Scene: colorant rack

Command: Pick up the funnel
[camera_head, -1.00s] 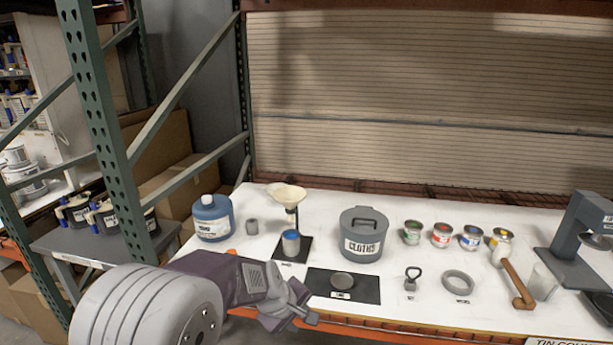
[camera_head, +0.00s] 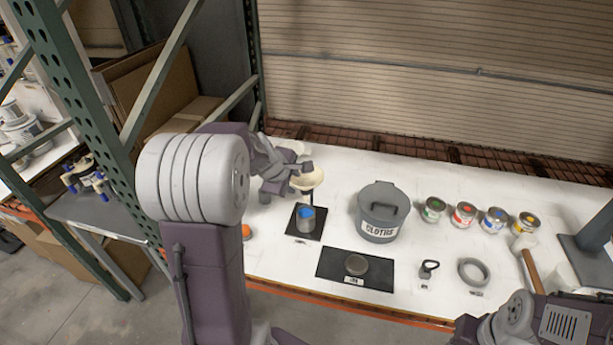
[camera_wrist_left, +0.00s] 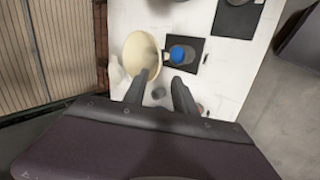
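The cream funnel (camera_head: 312,179) sits in its stand above a blue-topped can (camera_head: 306,217) on a small black mat (camera_head: 292,232). My left gripper (camera_head: 285,182) is beside the funnel, on its left, and partly covers it in the head view. In the left wrist view the funnel (camera_wrist_left: 139,52) lies just past the open fingers (camera_wrist_left: 160,84), with the near finger overlapping its rim. Nothing is between the fingers. I cannot tell whether they touch the funnel. My right arm shows at the lower right of the head view; its fingertips cannot be made out.
A grey cloths bin (camera_head: 381,212) stands right of the funnel, with several small paint tins (camera_head: 463,216) beyond it. A green rack post (camera_head: 80,95) stands at left.

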